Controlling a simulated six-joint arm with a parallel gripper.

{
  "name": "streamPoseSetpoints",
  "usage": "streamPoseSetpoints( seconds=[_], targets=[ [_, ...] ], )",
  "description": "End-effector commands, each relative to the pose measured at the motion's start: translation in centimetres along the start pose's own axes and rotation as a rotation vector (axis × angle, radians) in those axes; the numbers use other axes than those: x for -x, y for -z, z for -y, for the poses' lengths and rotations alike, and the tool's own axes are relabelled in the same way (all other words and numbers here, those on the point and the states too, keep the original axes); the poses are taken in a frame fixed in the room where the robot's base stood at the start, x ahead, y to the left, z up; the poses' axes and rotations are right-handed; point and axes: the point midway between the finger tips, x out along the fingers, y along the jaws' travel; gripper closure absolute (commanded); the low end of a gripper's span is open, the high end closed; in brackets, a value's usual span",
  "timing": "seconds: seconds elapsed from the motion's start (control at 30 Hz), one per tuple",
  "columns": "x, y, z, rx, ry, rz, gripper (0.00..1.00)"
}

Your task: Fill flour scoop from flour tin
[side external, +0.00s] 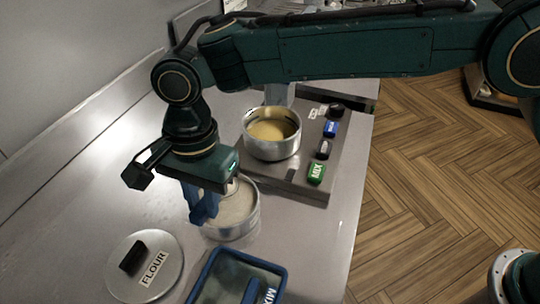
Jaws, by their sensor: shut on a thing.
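The flour tin (255,222) is a round metal tin standing open on the steel counter, with pale flour (234,208) inside. My gripper (205,212) points down at the tin's left side, its blue fingers overlapping the near left rim in the picture. It is shut on the flour scoop, which is mostly hidden by the fingers and wrist. I cannot tell how much flour is in the scoop or how deep it sits. The tin's round lid (172,268), with a black knob and a FLOUR label, lies on the counter at the lower left.
A metal pot (273,148) with yellow contents stands on a cooker (290,183) behind the tin, with knobs and coloured labels along its right edge. A blue-rimmed tray (208,268) is close in front. The left counter is mostly clear; its right edge drops to wooden floor.

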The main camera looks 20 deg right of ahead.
Motion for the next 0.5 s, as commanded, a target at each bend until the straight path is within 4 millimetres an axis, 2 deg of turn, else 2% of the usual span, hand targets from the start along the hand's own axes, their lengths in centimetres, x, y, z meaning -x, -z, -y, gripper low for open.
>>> streamPoseSetpoints(
  seconds=[0.5],
  targets=[
    [1.08,-1.07,0.12,0.003,0.003,-0.125,1.0]
  ],
)
